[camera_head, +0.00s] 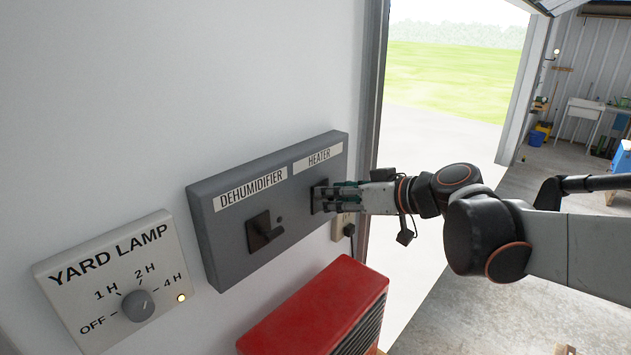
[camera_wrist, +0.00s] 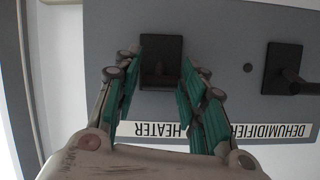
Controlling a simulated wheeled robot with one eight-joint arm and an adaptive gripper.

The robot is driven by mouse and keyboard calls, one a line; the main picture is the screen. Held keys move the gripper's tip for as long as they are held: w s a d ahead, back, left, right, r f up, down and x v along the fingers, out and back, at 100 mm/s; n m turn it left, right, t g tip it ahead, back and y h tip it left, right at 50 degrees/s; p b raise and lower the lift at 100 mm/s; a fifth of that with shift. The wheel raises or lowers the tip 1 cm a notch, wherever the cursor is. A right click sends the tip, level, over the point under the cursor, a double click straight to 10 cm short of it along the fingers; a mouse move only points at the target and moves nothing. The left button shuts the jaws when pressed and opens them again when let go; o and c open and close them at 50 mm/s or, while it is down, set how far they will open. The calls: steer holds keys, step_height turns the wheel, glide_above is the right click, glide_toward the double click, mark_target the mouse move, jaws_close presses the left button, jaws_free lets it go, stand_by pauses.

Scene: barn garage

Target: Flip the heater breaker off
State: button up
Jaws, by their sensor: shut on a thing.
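The heater breaker is a dark switch on a square plate under the HEATER label; in the wrist view (camera_wrist: 162,52) it lies between my fingers, and its lever is partly hidden. In the head view its plate (camera_head: 317,186) is mostly covered by my fingers. My gripper (camera_head: 322,199) reaches the panel from the right. I cannot tell exactly which way the lever points.
The grey panel (camera_head: 222,243) also bears the dehumidifier breaker (camera_head: 263,232), left of the heater. A yard lamp dial (camera_head: 138,306) with a lit indicator is further left. A red box (camera_head: 300,310) stands just below the panel. A door opening is behind my arm.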

mark_target(323, 199)
steer(key=shift+f, duration=0.15)
steer(key=b, duration=0.2)
steer(key=f+t+y+b, duration=0.1)
steer(key=b, duration=0.1)
steer(key=shift+s+d+f+t+y+b, duration=0.1)
steer(key=shift+s+f+t+y+b, duration=0.1)
steer(key=shift+t+y+b, duration=0.1)
step_height(323, 199, down, 2)
steer(key=t+y+b, duration=0.4)
steer(key=b, duration=0.6)
steer(key=shift+w+f, duration=0.1)
steer(key=shift+f, duration=0.05)
steer(key=t+y+b, duration=0.1)
steer(key=b, duration=0.2)
steer(key=shift+w+a+f+b, duration=0.1)
steer(key=shift+a+b, duration=0.1)
steer(key=shift+b, duration=0.1)
steer(key=shift+t+y, duration=0.3)
steer(key=o, duration=1.1)
steer(key=shift+c, duration=0.2)
